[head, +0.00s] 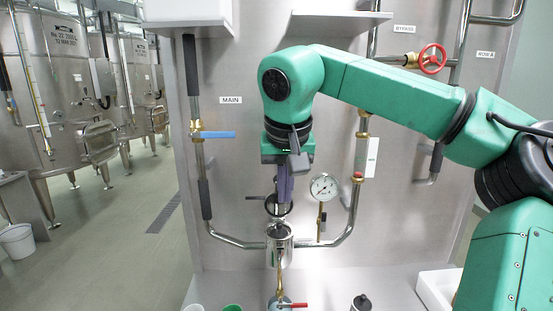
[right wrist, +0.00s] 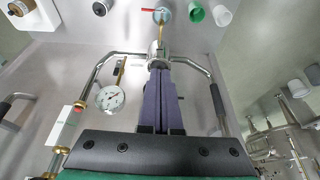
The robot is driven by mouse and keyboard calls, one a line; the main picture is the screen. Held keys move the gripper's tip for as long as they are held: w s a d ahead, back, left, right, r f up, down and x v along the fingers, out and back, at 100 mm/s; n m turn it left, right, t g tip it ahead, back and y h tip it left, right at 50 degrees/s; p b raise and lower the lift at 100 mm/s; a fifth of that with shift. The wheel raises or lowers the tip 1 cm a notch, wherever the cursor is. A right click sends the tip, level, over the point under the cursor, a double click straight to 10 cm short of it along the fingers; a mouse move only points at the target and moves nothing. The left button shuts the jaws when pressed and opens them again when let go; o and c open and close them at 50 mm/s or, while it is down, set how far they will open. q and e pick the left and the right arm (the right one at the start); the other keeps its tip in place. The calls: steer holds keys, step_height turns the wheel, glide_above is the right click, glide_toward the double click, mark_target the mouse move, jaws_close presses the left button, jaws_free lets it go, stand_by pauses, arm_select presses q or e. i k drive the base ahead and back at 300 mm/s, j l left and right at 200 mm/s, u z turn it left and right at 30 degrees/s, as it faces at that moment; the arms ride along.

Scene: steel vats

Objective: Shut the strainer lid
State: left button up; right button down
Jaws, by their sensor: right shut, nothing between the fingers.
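The strainer (head: 280,244) is a small steel cylinder in the pipework at the panel's lower middle, and its top opening shows. Its round lid (head: 270,207) stands raised above and behind the opening, partly hidden by my right gripper's fingers. My right gripper (head: 285,202) points down with its purple fingers together and empty, in front of the lid and just above the strainer. I cannot tell whether they touch the lid. In the right wrist view the shut fingers (right wrist: 160,72) reach toward the strainer (right wrist: 157,50), and the lid is mostly hidden. My left gripper is out of view.
A pressure gauge (head: 325,187) stands close to the right of the fingers. A blue-handled valve (head: 214,135) is at the left, and a red-handled valve (head: 290,305) is below the strainer. A black-capped container (head: 361,303) and a green cup (head: 232,308) stand on the ledge.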

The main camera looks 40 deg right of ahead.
mark_target(269, 201)
steer(key=i+l, duration=0.75)
steer(key=l, duration=0.2)
